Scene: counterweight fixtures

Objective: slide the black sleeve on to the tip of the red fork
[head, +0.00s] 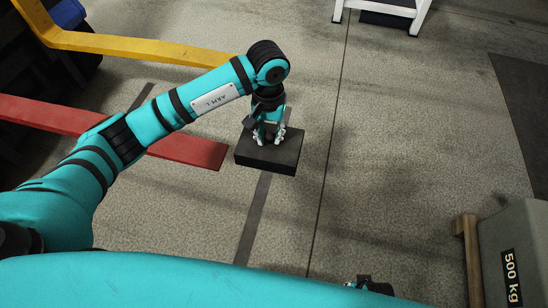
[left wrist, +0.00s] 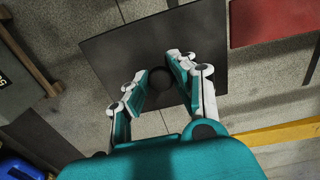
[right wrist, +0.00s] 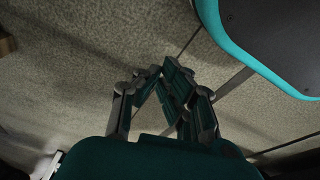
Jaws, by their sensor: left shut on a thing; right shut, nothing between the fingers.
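The black sleeve (head: 282,162) is a flat, dark block in the head view, just right of the red fork's tip. A narrow strip of floor shows between them. My left gripper (head: 270,137) points down on its top and is shut on a round knob. The left wrist view shows the sleeve (left wrist: 115,62) as a dark square with the knob between the fingers. The red fork (head: 195,150) runs in from the left behind my left arm; part of it shows at top right in the left wrist view (left wrist: 270,20). My right gripper (right wrist: 155,73) is shut and empty, away from both.
A yellow fork (head: 150,47) lies behind the red one. A grey 500 kg weight (head: 515,250) stands at the lower right beside a wooden piece (head: 468,255). A white-legged stand (head: 385,8) is at the top. Open floor lies right of the sleeve.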

